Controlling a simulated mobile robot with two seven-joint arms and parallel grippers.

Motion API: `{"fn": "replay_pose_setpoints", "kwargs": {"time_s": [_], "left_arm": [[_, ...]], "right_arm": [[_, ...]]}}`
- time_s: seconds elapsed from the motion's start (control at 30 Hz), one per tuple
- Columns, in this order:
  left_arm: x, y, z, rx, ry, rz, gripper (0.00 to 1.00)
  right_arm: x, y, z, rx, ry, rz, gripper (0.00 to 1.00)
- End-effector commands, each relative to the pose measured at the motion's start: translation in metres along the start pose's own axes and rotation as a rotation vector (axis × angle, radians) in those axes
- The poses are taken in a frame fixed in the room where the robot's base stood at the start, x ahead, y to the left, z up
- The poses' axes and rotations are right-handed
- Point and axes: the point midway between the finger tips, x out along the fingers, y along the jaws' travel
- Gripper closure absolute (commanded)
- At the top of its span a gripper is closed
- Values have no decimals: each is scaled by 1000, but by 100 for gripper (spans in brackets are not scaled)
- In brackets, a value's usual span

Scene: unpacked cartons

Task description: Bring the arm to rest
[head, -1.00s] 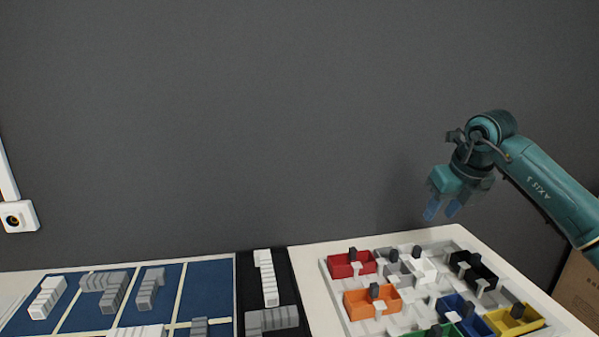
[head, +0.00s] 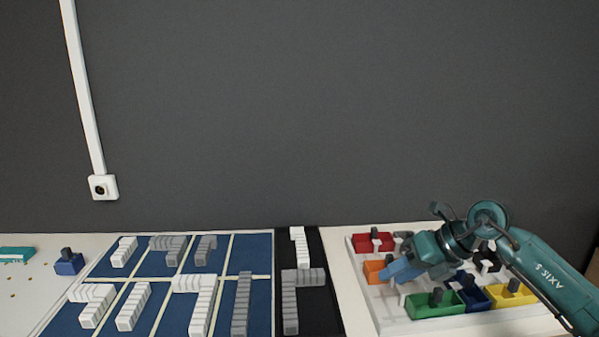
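My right arm comes in from the right edge, teal with dark joints. Its gripper (head: 394,274) has blue fingers that point left and slightly down, over the white tray of coloured bins. The fingers overlap in this view, so I cannot tell whether they are apart or what is between them. They partly cover the orange bin (head: 374,271). My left gripper is not in view.
The white tray (head: 374,310) also holds a red bin (head: 362,242), a green bin (head: 420,307) and a yellow bin (head: 517,296). Grey and white stepped pieces lie on a blue mat (head: 250,250) and a black strip (head: 312,318). A small blue bin (head: 69,266) stands at left.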

Motion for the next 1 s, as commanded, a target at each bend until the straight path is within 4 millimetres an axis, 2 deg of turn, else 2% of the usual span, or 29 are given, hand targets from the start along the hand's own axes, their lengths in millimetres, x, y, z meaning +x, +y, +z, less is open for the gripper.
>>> {"fn": "replay_pose_setpoints", "kwargs": {"time_s": [0.03,0.13,0.23,0.33,0.47,0.57,0.67,0.7,0.8,0.9,1.0], "left_arm": [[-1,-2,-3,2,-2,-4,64],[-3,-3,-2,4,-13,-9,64],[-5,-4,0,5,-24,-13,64],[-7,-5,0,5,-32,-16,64],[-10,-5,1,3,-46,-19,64],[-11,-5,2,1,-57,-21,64],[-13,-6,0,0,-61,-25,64],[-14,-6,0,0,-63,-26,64],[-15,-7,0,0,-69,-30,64],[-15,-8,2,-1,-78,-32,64],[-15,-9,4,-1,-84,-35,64]], "right_arm": [[25,27,-15,31,-8,144,64],[57,81,-37,152,-72,445,64],[66,120,-51,352,-162,713,64],[66,137,-61,620,-265,925,64],[65,124,-77,1045,-408,1099,64],[71,94,-102,1417,-512,1143,64],[84,60,-146,1814,-600,1106,64],[91,47,-169,1969,-627,1068,64],[105,27,-228,2311,-665,945,64],[115,20,-276,2548,-671,823,64],[119,19,-307,2688,-664,735,64]]}}
